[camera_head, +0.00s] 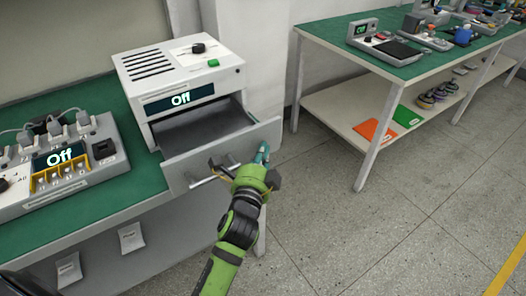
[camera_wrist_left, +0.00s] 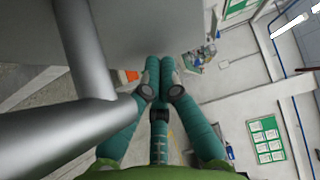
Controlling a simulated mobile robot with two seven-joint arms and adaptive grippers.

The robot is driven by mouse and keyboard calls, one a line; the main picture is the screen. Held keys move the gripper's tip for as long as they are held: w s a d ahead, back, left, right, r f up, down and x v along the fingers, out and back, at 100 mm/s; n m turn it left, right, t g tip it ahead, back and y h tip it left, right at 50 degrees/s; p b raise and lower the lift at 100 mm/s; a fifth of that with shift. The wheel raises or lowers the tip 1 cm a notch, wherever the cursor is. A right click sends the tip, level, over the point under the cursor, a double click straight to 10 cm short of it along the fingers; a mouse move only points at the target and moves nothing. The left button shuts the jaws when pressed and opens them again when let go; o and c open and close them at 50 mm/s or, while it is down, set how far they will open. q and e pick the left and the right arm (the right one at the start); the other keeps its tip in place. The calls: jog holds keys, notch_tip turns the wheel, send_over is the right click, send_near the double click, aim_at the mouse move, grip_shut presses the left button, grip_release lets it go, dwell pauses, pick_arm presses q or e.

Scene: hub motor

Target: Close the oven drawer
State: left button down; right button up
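The oven (camera_head: 185,80) is a white box with vents on top and a display reading "Off", on the left green bench. Its grey drawer (camera_head: 200,130) is pulled out toward me, its inside visible and seemingly empty. The drawer front (camera_head: 185,170) carries a metal bar handle (camera_head: 208,178). My left gripper (camera_head: 263,153) is at the right end of the drawer front, beside the handle. In the left wrist view, its teal fingers (camera_wrist_left: 160,75) are together with nothing between them, close to the grey panel; contact is unclear. The handle (camera_wrist_left: 70,115) passes left of them. My right gripper is out of view.
A grey device (camera_head: 65,160) with plugs and an "Off" display stands left of the oven on the green bench (camera_head: 90,100). Another bench (camera_head: 330,35) with a lower shelf stands at right. The floor (camera_head: 340,230) between is clear.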

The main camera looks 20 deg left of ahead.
aim_at(231, 125)
pick_arm(q)
jog(key=w+a, duration=0.1)
jog(key=a, duration=0.1)
jog(key=w+a+p, duration=0.1)
jog(key=w, duration=0.1)
jog(key=w+a+p, duration=0.1)
jog(key=a, duration=0.1)
jog(key=shift+w+a+r, duration=0.2)
jog(key=shift+a+r, duration=0.05)
jog(key=shift+a, duration=0.1)
jog(key=w+a, duration=0.1)
jog(key=a, duration=0.1)
jog(key=w+a, duration=0.4)
jog(key=a, duration=0.1)
jog(key=shift+w+f, duration=0.15)
jog(key=shift+f, duration=0.05)
jog(key=shift+w+a, duration=0.35)
jog(key=shift+a+r, duration=0.1)
